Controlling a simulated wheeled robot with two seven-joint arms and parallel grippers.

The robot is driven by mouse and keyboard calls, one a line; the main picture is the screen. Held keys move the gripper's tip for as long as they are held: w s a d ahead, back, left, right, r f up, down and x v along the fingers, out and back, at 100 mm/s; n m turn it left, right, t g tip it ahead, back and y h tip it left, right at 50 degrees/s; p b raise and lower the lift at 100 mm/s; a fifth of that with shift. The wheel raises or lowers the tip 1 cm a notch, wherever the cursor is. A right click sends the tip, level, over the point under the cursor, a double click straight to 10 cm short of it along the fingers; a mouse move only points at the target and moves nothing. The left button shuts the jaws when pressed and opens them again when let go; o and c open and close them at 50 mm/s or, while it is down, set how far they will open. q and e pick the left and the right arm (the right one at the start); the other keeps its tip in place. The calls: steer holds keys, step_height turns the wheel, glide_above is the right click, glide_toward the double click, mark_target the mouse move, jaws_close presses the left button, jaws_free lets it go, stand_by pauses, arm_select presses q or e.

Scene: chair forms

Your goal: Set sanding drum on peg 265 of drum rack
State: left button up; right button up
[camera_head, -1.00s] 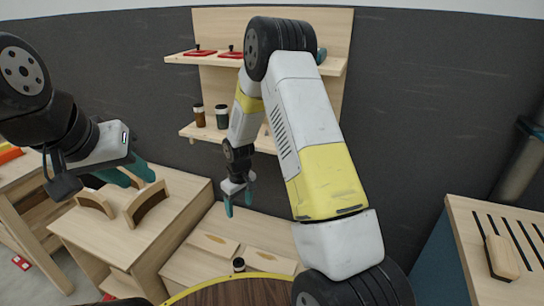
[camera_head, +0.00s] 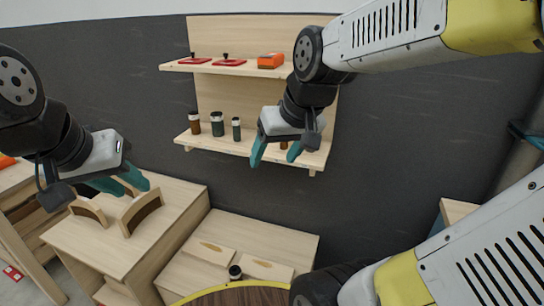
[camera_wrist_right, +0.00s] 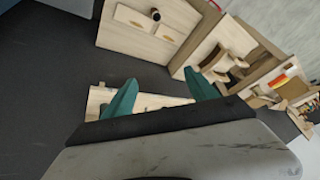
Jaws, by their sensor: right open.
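I cannot tell for sure which thing is the sanding drum or the drum rack, and no peg number is readable. Small upright cylinders stand on the lower wall shelf (camera_head: 225,144): a brown one (camera_head: 194,125), a dark green one (camera_head: 217,125) and a slim dark one (camera_head: 236,130). Another brown one (camera_head: 284,145) shows partly behind my right gripper (camera_head: 276,152). That gripper is open and empty in front of the shelf; its teal fingers are spread in the right wrist view (camera_wrist_right: 162,92). My left gripper (camera_head: 119,183) is open above the left wooden cabinet.
Curved wooden pieces (camera_head: 142,211) stand on the left cabinet (camera_head: 95,245). A dark cylinder (camera_head: 235,272) stands by the low cabinet's panels (camera_head: 208,251). The upper shelf holds red plates (camera_head: 229,62) and an orange box (camera_head: 271,60). A round table edge (camera_head: 240,290) is nearest.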

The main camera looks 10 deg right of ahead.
steer(key=shift+m+t, duration=0.4)
steer(key=s, duration=0.2)
steer(key=s+r, duration=0.1)
steer(key=s, duration=0.2)
steer(key=shift+s+d+r, duration=0.1)
steer(key=shift+s+d, duration=0.1)
steer(key=shift+o, duration=0.3)
